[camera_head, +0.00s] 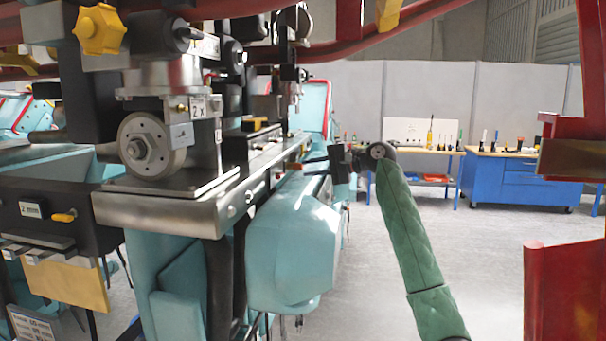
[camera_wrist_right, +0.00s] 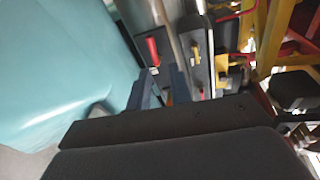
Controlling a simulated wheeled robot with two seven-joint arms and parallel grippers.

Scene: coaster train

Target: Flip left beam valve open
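My right gripper (camera_head: 340,164) is at the end of the green-sleeved arm, just right of the train's far end. Beyond the fingertips a red handle (camera_wrist_right: 152,50) sits on a dark plate, with no clear contact. A yellow lever (camera_wrist_right: 221,60) is on another dark plate to its right. Which of these is the left beam valve I cannot tell. In the head view, a yellow handle (camera_head: 64,216) sticks out of a black box at the left. My left gripper is not in view.
The teal train body (camera_head: 293,245) fills the middle, close left of my right arm, and its teal panel (camera_wrist_right: 60,70) shows in the wrist view. A metal beam with a wheel (camera_head: 150,146) is at left. Red posts (camera_head: 565,290) stand at right. Blue workbenches (camera_head: 515,180) are behind; the middle floor is open.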

